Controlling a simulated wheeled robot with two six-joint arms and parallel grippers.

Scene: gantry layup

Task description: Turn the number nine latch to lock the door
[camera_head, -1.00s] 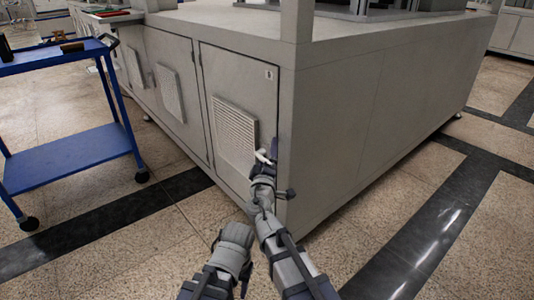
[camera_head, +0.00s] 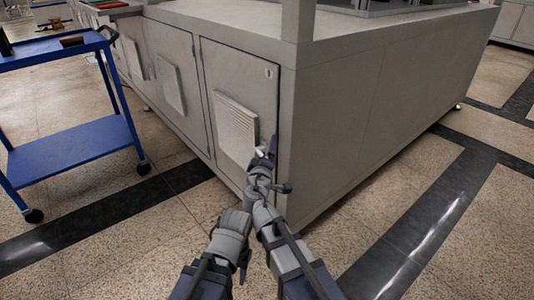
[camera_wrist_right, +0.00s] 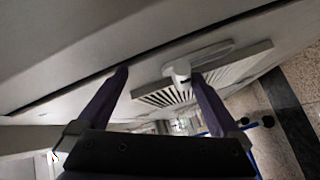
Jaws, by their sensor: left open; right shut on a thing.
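The number nine door (camera_head: 225,75) is a grey cabinet door with a small 9 label (camera_head: 268,73) in its upper right corner. It looks flush with the cabinet face. Its pale latch (camera_head: 258,153) is near the right edge, beside a louvred vent. My right gripper (camera_head: 268,153) is at the latch and partly hides it.
A blue trolley (camera_head: 75,150) stands at the left with items on its top shelf. More vented doors (camera_head: 168,75) run along the cabinet to the left. The cabinet corner and plain side panel (camera_head: 370,110) are close on the right.

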